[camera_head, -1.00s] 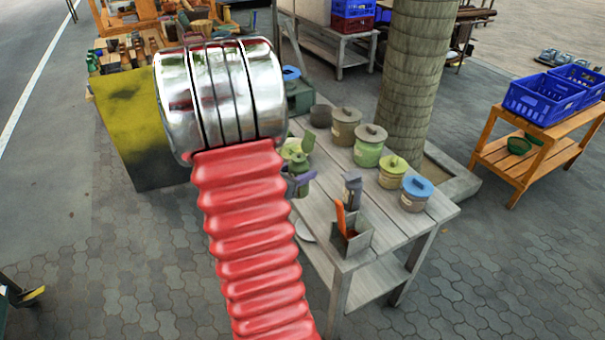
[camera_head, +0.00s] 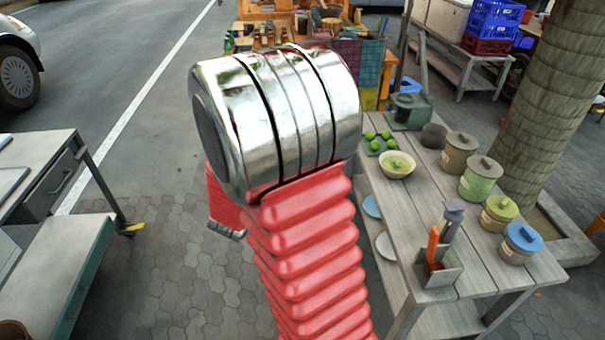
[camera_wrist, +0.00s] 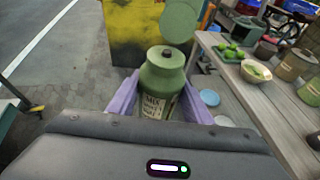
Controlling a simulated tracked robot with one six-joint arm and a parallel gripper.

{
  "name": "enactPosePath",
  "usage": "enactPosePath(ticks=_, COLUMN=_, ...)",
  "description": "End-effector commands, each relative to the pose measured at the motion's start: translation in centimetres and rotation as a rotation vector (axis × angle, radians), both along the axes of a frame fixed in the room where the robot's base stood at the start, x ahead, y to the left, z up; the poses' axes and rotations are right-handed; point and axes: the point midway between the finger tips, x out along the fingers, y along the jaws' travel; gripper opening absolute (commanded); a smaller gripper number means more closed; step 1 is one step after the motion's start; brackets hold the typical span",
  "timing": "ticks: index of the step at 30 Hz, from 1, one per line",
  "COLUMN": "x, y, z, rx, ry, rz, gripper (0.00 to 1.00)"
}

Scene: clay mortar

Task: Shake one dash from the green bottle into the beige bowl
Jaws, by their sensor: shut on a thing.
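The green bottle (camera_wrist: 163,80) has a printed label and a small dark tip on top. In the wrist view it stands between the purple fingers of my gripper (camera_wrist: 160,98), which is shut on it. A round green piece (camera_wrist: 180,20) shows just beyond its top; I cannot tell if it is joined to the bottle. The beige bowl (camera_head: 397,165), with yellow-green contents, sits on the grey wooden table; it also shows at the right of the wrist view (camera_wrist: 256,72). The bottle is apart from the bowl, to its left. My arm hides the bottle in the head view.
Green limes (camera_head: 378,140) lie on a green tray behind the bowl. Several lidded jars (camera_head: 481,178) line the table's right side. A grey holder (camera_head: 438,268) with an orange-handled tool stands at the front. Open paving lies left of the table (camera_head: 470,240).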

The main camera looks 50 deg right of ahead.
Motion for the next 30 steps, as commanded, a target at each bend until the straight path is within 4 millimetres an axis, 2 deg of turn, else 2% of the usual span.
enactPosePath(ticks=1, x=1.1, y=2.0, z=0.2, rx=-0.001, ry=-0.003, rz=0.049, gripper=0.20)
enactPosePath(ticks=9, x=5.0, y=11.8, z=0.4, rx=-0.001, ry=0.002, rz=0.285, gripper=0.20)
enactPosePath(ticks=18, x=6.9, y=23.0, z=0.6, rx=-0.002, ry=0.009, rz=0.540, gripper=0.20)
enactPosePath(ticks=21, x=6.9, y=25.7, z=0.6, rx=-0.002, ry=0.013, rz=0.601, gripper=0.20)
enactPosePath(ticks=24, x=6.9, y=27.4, z=0.6, rx=-0.003, ry=0.014, rz=0.640, gripper=0.20)
enactPosePath(ticks=30, x=6.9, y=28.1, z=0.6, rx=-0.004, ry=0.015, rz=0.657, gripper=0.20)
